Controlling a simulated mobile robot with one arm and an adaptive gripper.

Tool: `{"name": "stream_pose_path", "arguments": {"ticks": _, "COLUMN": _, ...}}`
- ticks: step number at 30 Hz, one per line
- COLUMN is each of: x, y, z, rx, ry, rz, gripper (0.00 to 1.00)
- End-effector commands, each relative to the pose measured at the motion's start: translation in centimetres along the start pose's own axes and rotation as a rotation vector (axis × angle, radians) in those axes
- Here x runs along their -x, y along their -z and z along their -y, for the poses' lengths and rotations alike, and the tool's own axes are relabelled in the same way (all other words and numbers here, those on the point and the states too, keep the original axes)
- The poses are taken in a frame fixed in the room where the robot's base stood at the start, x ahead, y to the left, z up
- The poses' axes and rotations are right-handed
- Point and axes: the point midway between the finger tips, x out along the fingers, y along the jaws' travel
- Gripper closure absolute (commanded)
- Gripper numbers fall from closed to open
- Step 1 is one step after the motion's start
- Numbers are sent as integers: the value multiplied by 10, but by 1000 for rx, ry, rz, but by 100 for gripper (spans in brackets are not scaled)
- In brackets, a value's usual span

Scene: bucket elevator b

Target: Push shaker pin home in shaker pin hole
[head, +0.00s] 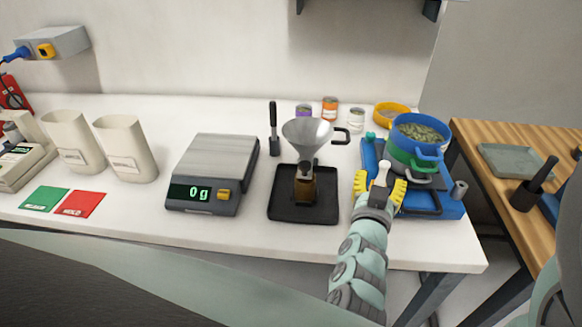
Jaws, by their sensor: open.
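The blue sieve shaker (452,209) stands at the right end of the white bench, with a stack of blue and green sieves (416,150) on it. Green granular material lies in the top sieve. A teal knob (370,137) shows at the shaker's back left and a grey cylinder (459,188) at its right side; I cannot tell whether either is the shaker pin. The pin hole cannot be made out. My gripper (380,184), with yellow fingers, is open in front of the shaker's left part and hides some of it. A pale knobbed piece shows between the fingers; whether it is separate is unclear.
A steel funnel (308,133) stands over a brown jar on a black tray (303,212), left of my gripper. A scale (213,168) reads 0 g. Small tins and a yellow sieve (392,112) stand behind. A wooden table (500,140) is at right.

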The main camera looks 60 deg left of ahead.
Motion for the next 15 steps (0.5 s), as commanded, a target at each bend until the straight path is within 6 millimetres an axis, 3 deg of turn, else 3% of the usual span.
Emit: {"name": "stream_pose_path", "arguments": {"ticks": 15, "x": -38, "y": -2, "z": -2, "rx": 3, "ry": 0, "rz": 3, "gripper": 49}}
